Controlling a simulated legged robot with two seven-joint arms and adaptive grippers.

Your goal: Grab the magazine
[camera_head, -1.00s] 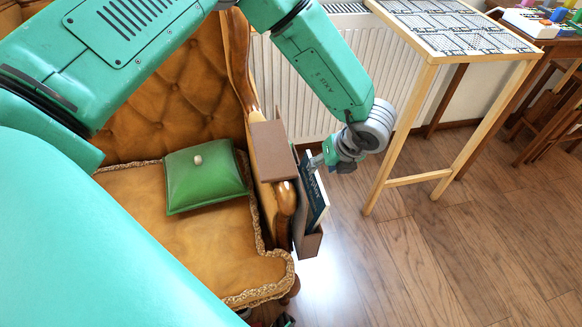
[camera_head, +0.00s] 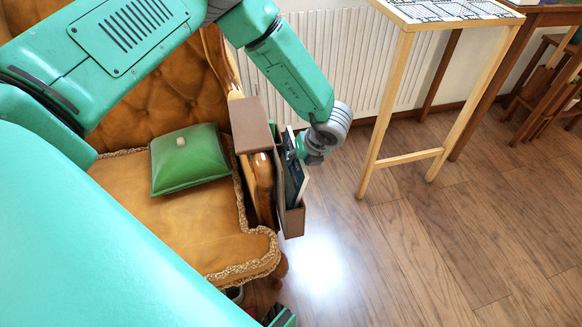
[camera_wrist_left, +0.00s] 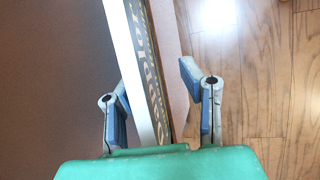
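The magazine (camera_head: 292,178), dark with pale edges, stands upright in a brown holder (camera_head: 292,223) hung over the armchair's right armrest. In the left wrist view the magazine (camera_wrist_left: 156,75) shows edge-on, with a white page edge and lettering on its dark cover. My left gripper (camera_head: 298,148) is at the magazine's upper part. In the wrist view my left gripper (camera_wrist_left: 155,80) is open, one finger on each side of the magazine. A gap shows between the right finger and the cover. A small teal and dark part at the head view's bottom edge may be my right gripper.
The tufted orange armchair (camera_head: 190,222) holds a green cushion (camera_head: 188,158). A white radiator (camera_head: 345,60) stands behind. A tall light-wood table (camera_head: 378,110) is right of my left gripper. The wooden floor (camera_head: 400,240) at the lower right is clear.

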